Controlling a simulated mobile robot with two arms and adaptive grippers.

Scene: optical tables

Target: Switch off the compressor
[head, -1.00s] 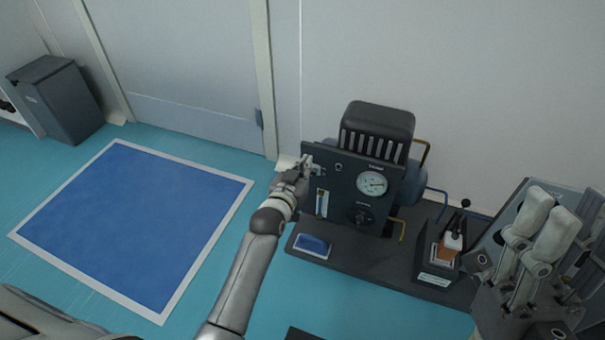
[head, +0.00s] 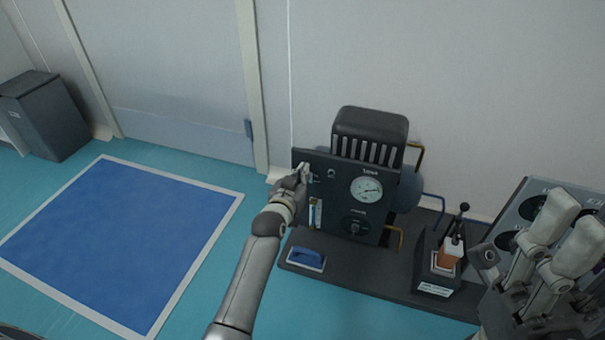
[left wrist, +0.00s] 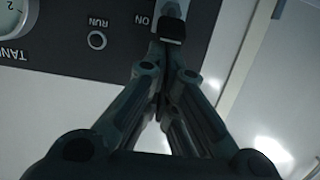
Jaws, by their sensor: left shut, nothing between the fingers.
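The compressor stands against the wall with a dark front panel (head: 338,176), a black ribbed top and a round gauge (head: 366,190). My left gripper (head: 304,170) is shut and empty at the upper left of the panel. In the left wrist view the panel (left wrist: 70,50) appears upside down.
A dark bench base (head: 390,278) carries the compressor, a blue-topped block (head: 306,259) and a small lever device (head: 440,262). A dark round-dial panel (head: 520,205) stands at the right. A blue floor mat (head: 120,245) and a grey bin (head: 45,115) are at the left.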

